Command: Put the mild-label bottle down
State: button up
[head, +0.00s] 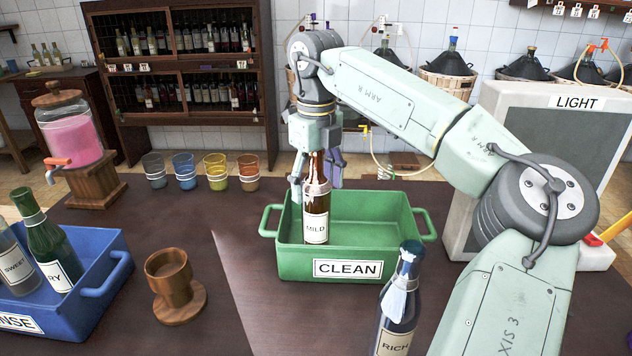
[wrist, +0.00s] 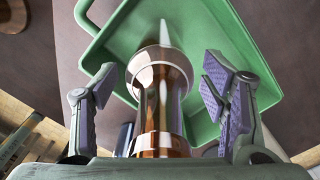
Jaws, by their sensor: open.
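The brown mild-label bottle (head: 316,222) is upright at the front left of the green tub marked CLEAN (head: 347,269). Its lower end appears to be inside the tub, near the front wall; whether it rests on the floor is hard to tell. My gripper (head: 315,176) is above it, with open fingers on either side of its neck. In the wrist view the bottle (wrist: 160,72) lies between the spread fingers of my gripper (wrist: 160,84), with gaps on both sides. The green tub (wrist: 262,45) shows behind it.
A dark bottle labelled RICH (head: 397,310) stands in front of the tub. A blue tub (head: 80,315) with bottles and a wooden cup (head: 172,285) are at left. Several coloured glasses (head: 185,170) stand behind. The LIGHT panel (head: 560,130) is at right.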

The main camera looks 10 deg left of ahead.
notch_tip(320, 180, up, 12)
jog(key=shift+r, duration=0.15)
dwell(0.6)
jog(key=shift+s, duration=0.1)
